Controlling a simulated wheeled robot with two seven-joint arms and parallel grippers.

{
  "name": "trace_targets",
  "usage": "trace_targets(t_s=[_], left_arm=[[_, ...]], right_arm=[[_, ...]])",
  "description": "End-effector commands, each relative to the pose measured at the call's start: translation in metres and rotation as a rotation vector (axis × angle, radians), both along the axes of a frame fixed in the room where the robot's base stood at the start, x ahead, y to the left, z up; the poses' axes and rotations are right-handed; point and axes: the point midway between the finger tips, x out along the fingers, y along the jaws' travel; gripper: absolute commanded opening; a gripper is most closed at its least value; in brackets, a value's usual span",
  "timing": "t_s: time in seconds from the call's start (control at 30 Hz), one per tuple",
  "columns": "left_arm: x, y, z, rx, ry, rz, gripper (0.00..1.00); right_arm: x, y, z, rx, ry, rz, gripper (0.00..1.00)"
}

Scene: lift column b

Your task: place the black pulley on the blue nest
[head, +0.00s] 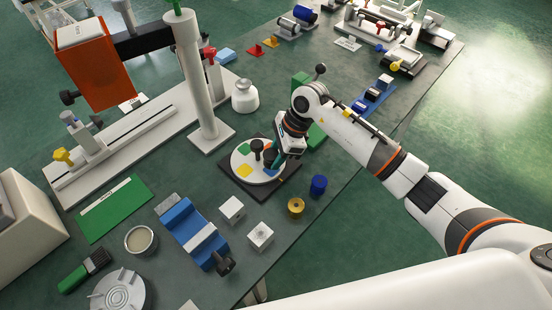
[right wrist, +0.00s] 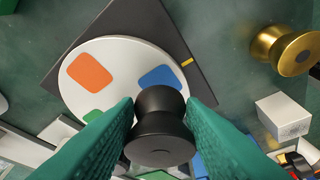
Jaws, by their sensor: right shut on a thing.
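The black pulley (right wrist: 160,146) is a dark spool with wide ends and a narrow waist. My right gripper (right wrist: 160,125) is shut on it, with a green finger on each side. The blue nest (right wrist: 160,77) is a rounded patch on a white round plate (right wrist: 118,48). In the right wrist view the pulley is just below the nest and overlaps its lower edge; I cannot tell its height above the plate. In the head view my right gripper (head: 274,160) is over the right side of the plate (head: 240,161). My left gripper is out of view.
The plate also carries orange (right wrist: 89,73) and green (right wrist: 92,116) patches. A gold spool (head: 296,207), a blue cylinder (head: 318,185) and white blocks (head: 232,209) stand in front.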

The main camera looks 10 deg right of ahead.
Motion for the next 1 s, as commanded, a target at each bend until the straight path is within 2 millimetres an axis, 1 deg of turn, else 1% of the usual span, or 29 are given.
trace_targets(t_s=[0.1,0.2,0.4,0.53,0.57,0.6,0.7,1.0], left_arm=[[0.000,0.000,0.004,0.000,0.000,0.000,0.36],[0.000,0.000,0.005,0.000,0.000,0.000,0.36],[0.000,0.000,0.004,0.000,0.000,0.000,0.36],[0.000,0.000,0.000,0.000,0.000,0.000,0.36],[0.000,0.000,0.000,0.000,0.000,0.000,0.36],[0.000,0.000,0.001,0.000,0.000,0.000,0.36],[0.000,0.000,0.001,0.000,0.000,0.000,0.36],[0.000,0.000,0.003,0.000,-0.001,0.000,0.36]], right_arm=[[-0.001,0.001,-0.018,0.001,0.006,-0.002,0.12],[-0.001,0.000,-0.027,0.001,0.002,0.000,0.12],[0.000,0.000,-0.028,0.000,0.001,0.000,0.12],[0.000,0.000,-0.032,0.000,0.001,0.000,0.12],[0.000,0.000,-0.031,0.000,0.001,0.000,0.38],[0.000,0.000,-0.030,0.000,0.001,-0.001,0.44],[0.000,0.000,-0.030,0.000,0.001,-0.001,0.58],[0.000,0.000,-0.028,0.001,0.001,-0.001,0.58]])
